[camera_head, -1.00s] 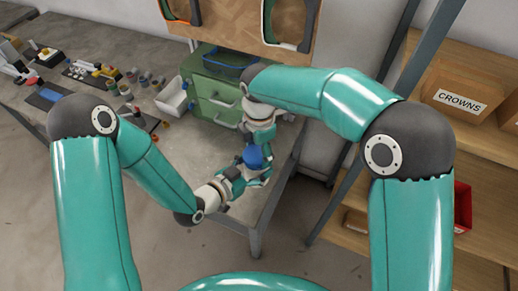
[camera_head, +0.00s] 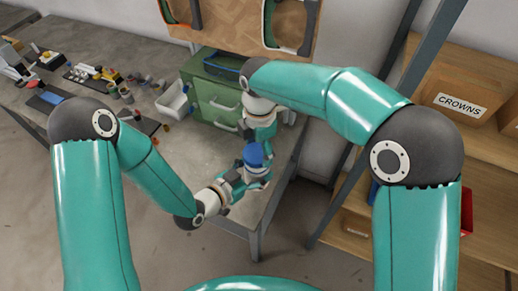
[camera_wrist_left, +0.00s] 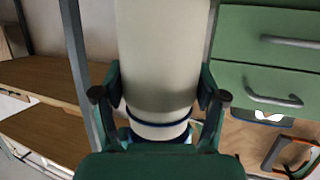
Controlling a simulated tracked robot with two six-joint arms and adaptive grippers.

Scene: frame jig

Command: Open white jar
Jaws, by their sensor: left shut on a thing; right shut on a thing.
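The white jar (camera_wrist_left: 160,60) fills the middle of the left wrist view, which shows the scene upside down. Its pale body lies between the fingers of my left gripper (camera_wrist_left: 158,92), with a dark blue band near its top end. In the head view the jar's blue lid (camera_head: 253,155) shows small. My left gripper (camera_head: 245,180) is shut on the jar body from the lower left. My right gripper (camera_head: 257,141) comes from above and is shut at the blue lid. The grippers hide most of the jar, and I cannot tell whether the lid is loose.
A green drawer cabinet (camera_head: 215,99) stands on the grey table (camera_head: 150,98) behind the grippers. A white bin (camera_head: 172,101) is beside it, with several small items further left. A wooden shelf unit (camera_head: 415,230) with a "CROWNS" box (camera_head: 462,98) is at right.

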